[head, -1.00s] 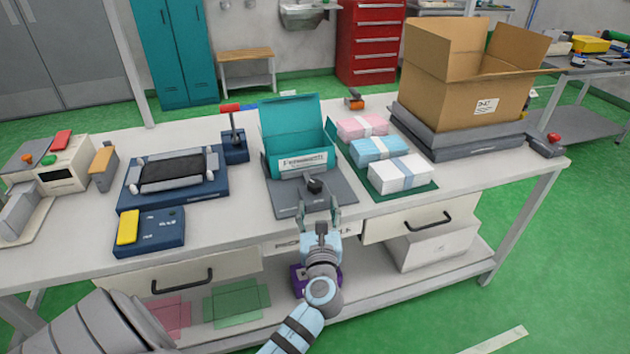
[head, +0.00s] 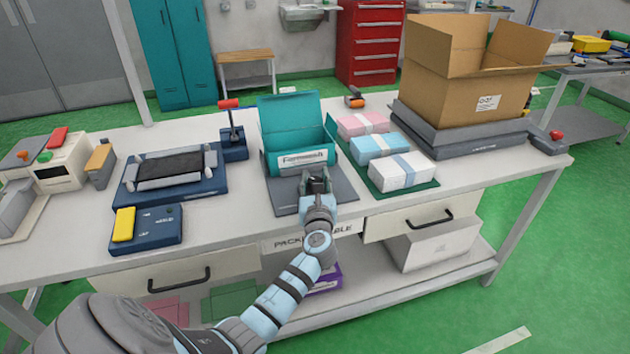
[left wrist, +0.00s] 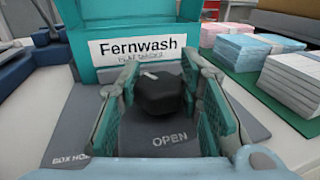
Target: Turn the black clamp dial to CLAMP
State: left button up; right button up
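The black clamp dial (left wrist: 158,94) sits on the grey box holder plate (left wrist: 62,130) in front of the teal box. In the left wrist view the word OPEN shows on the plate on the near side of the dial, and a pale mark shows on the dial's top. My left gripper (head: 315,178) is over the plate, its fingers one on each side of the dial. In the left wrist view the fingers (left wrist: 160,100) are apart, with a gap on at least the right side. The CLAMP label is not visible. My right gripper is not in view.
The open teal box (head: 292,130) labelled Fernwash stands just behind the dial. Stacks of pink, blue and white packs (head: 378,146) lie on a green mat to the right. A blue control block (head: 146,228) with a yellow button is to the left.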

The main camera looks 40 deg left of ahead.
pick_arm(q)
jog(key=shift+c, duration=1.4)
jog(key=shift+r+m+t+h+p, duration=0.1)
jog(key=shift+m+t+h+p, duration=0.65)
jog(key=shift+h+p, duration=0.25)
jog(key=m+t+h, duration=0.1)
jog(key=m+h, duration=0.1)
jog(key=shift+t+h+p, duration=0.25)
jog(key=shift+h+p, duration=0.15)
jog(key=shift+f+m+t+h+b, duration=0.2)
jog(key=shift+m+t+h+b, duration=0.3)
jog(key=shift+m+h, duration=1.05)
jog(key=shift+h, duration=0.55)
jog(key=o, duration=1.1)
